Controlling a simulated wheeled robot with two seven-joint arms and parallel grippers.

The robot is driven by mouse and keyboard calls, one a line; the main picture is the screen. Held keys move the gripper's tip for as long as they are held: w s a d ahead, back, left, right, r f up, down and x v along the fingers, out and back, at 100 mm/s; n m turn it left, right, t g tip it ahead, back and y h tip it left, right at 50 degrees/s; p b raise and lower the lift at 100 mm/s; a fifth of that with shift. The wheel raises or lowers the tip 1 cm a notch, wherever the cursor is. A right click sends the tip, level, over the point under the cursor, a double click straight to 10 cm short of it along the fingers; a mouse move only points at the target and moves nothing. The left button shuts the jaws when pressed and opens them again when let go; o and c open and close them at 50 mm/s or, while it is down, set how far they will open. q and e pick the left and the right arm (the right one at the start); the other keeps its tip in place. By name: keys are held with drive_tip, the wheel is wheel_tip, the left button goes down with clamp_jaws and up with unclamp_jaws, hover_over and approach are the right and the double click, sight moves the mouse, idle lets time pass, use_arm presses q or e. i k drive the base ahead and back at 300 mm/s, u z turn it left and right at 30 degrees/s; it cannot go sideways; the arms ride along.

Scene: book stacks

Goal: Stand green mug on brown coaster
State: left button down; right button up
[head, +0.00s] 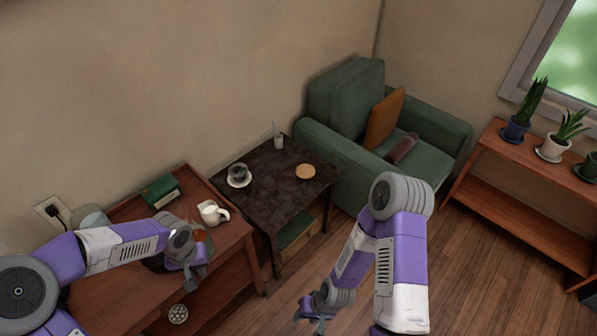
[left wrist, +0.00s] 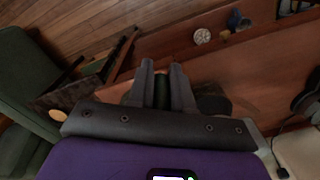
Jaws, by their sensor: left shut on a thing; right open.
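My left gripper (head: 193,276) is over the reddish wooden table at the left; its fingers also show in the left wrist view (left wrist: 163,68). It is shut on a dark green thing (left wrist: 162,92), seen only as a strip between the fingers, which looks like the green mug. In the head view the gripper hides it. The brown coaster (head: 306,171) is a round tan disc lying flat and bare on the dark table, well to the right of and beyond my left gripper. My right gripper (head: 318,308) is open and empty, low in front.
On the dark table (head: 270,205) stand a dark cup (head: 238,170) on a white saucer and a small glass with a straw (head: 278,141). A green armchair (head: 345,105) adjoins the dark table.

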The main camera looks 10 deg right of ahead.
sight(303, 174)
drive_tip(key=z, duration=0.55)
drive_tip(key=i, duration=0.55)
drive_tip(key=z, duration=0.8)
drive_tip(key=i, duration=0.95)
drive_tip(key=u, duration=0.2)
